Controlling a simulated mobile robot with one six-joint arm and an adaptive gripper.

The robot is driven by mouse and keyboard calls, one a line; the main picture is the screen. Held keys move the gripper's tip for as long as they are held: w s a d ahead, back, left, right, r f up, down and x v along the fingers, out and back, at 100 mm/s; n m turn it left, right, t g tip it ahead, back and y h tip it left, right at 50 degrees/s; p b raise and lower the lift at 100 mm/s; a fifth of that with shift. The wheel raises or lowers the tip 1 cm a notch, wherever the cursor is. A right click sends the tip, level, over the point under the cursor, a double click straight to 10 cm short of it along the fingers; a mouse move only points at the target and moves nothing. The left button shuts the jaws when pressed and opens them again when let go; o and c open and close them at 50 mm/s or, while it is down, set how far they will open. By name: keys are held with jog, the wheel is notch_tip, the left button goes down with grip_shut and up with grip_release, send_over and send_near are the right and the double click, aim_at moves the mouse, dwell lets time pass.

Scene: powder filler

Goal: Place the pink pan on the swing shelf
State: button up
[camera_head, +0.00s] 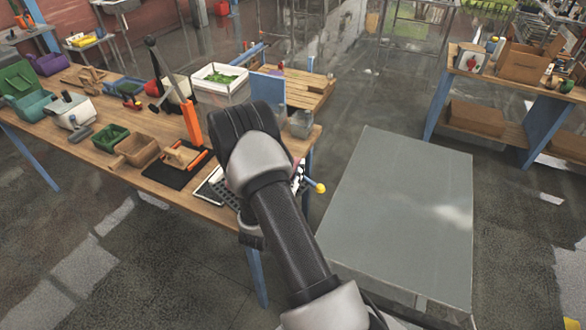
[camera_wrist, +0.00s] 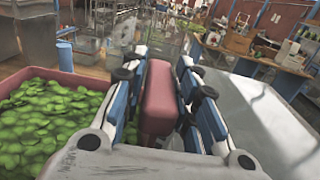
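My gripper (camera_wrist: 164,65) is in the wrist view, its blue and white fingers on both sides of a smooth pink piece. This looks like part of the pink pan (camera_wrist: 160,95). It fills the gap between the fingers and seems held. I cannot make out the swing shelf for sure. A keypad device (camera_head: 212,188) and a yellow ball knob (camera_head: 319,187) show beside my arm.
A red-rimmed container (camera_wrist: 30,78) of green pieces is close on the left in the wrist view. The wooden workbench (camera_head: 150,187) holds boxes, an orange-handled press (camera_head: 191,122) and a white tray (camera_head: 205,74) of greens.

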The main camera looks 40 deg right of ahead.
jog(key=shift+o, duration=1.4)
jog(key=shift+r, duration=0.1)
